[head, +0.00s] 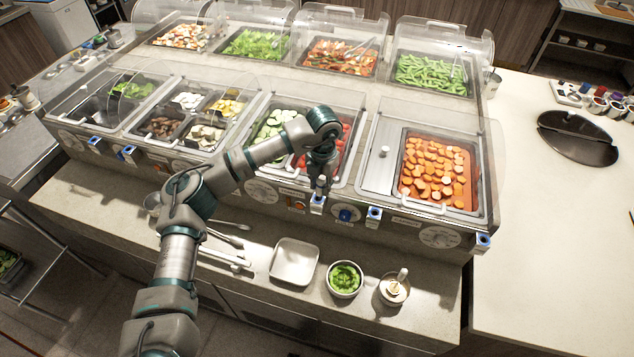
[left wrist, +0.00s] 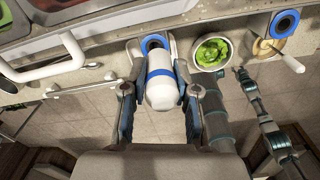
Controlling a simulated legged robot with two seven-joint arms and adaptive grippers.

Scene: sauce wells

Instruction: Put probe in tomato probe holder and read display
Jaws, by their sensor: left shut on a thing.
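My left gripper (head: 319,182) is at the front edge of the food counter, below the pan of red tomatoes (head: 338,160). In the left wrist view it (left wrist: 160,92) is shut on a white probe (left wrist: 160,92) with a blue band. A blue-rimmed probe holder (left wrist: 153,41) lies just beyond the probe's far end, partly hidden by it; I cannot tell whether the probe is in it. In the head view a white and blue holder (head: 317,204) sits right under the gripper. A slim part of my right arm shows in the left wrist view; its fingers are unclear.
A white square dish (head: 294,262), a bowl of chopped greens (head: 344,279) and a small cup with a handled tool (head: 393,289) stand on the front ledge. Tongs (head: 228,258) lie left of the dish. Clear covers and pans of vegetables fill the counter behind.

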